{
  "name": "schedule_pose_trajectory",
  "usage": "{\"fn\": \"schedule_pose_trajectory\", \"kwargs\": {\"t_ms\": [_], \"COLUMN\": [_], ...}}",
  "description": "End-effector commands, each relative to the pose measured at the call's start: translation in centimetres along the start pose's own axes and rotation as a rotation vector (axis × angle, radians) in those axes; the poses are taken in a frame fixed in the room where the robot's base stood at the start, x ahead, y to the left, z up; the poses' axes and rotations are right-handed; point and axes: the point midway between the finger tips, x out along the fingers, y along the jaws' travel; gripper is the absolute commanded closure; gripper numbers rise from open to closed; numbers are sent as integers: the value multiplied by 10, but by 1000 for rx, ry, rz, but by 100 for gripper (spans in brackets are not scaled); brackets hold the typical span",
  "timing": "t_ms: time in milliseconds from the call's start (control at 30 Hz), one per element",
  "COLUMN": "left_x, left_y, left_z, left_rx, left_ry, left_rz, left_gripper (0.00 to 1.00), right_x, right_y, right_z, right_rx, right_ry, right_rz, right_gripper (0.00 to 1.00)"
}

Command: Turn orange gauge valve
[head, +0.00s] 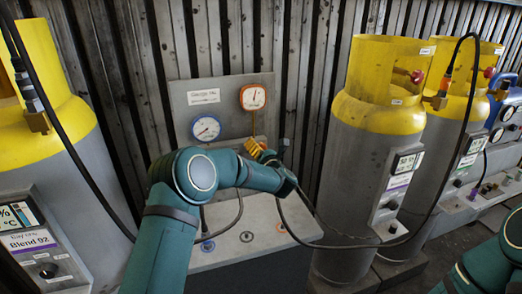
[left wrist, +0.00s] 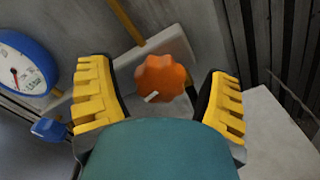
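The orange gauge valve is a lobed orange knob (left wrist: 165,78) with a small white mark, seen in the left wrist view below an orange pipe. My left gripper (left wrist: 160,88) is open, with one yellow finger on each side of the knob and gaps showing on both sides. In the head view my left gripper (head: 262,152) is at the panel, below the orange-rimmed gauge (head: 253,97), and the knob is hidden behind it. My right gripper is out of view; only part of my right arm shows at bottom right.
A blue-rimmed gauge (head: 206,128) sits left of the orange one, with a blue valve (left wrist: 48,130) below it in the left wrist view. Yellow-topped grey cylinders (head: 376,140) stand at both sides. A black hose (head: 330,246) runs low in front of the panel.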

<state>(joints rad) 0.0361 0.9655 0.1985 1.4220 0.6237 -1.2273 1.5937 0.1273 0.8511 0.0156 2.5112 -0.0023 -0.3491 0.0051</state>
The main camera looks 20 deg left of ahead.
Motion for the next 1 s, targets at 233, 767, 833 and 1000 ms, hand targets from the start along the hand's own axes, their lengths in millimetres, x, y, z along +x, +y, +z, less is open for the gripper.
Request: {"fn": "schedule_pose_trajectory", "kwargs": {"t_ms": [233,767,833,1000], "left_x": [0,-1,-1,-1], "left_y": [0,-1,-1,-1], "left_z": [0,0,0,0], "left_rx": [0,168,225,382], "left_ry": [0,-2,-3,-3], "left_rz": [0,0,0,1], "left_gripper": [90,90,90,90], "right_x": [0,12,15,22], "right_y": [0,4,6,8], "right_z": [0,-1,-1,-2], "right_rx": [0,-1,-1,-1], "right_ry": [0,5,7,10], "right_rz": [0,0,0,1], "right_gripper": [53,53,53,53]}}
